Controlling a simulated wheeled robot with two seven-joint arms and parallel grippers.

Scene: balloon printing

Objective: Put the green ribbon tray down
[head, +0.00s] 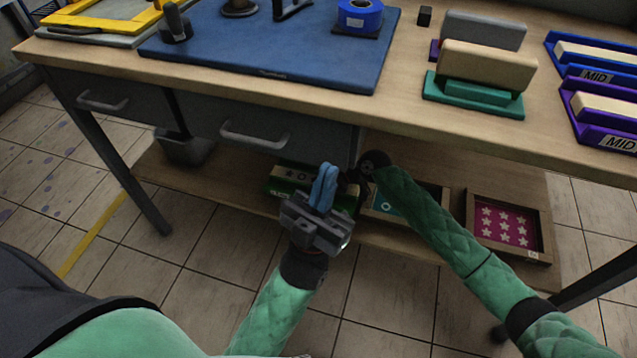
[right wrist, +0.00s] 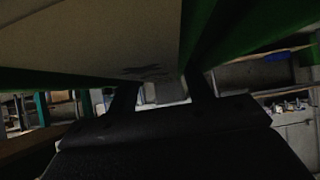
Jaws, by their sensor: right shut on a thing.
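The green ribbon tray (head: 283,188), with a pale strip marked by dark symbols, is at the lower shelf under the table in the head view. My left gripper partly hides it. My right gripper (head: 352,184) reaches down to its right end and is shut on it. In the right wrist view the tray's green side (right wrist: 240,35) and pale face fill the top, close above the dark jaws. I cannot tell whether the tray rests on the shelf. My left gripper (head: 325,186) has its blue fingers together, in front of the tray, with nothing seen between them.
The table edge and drawers (head: 268,137) overhang the shelf. A table leg (head: 138,200) stands left.

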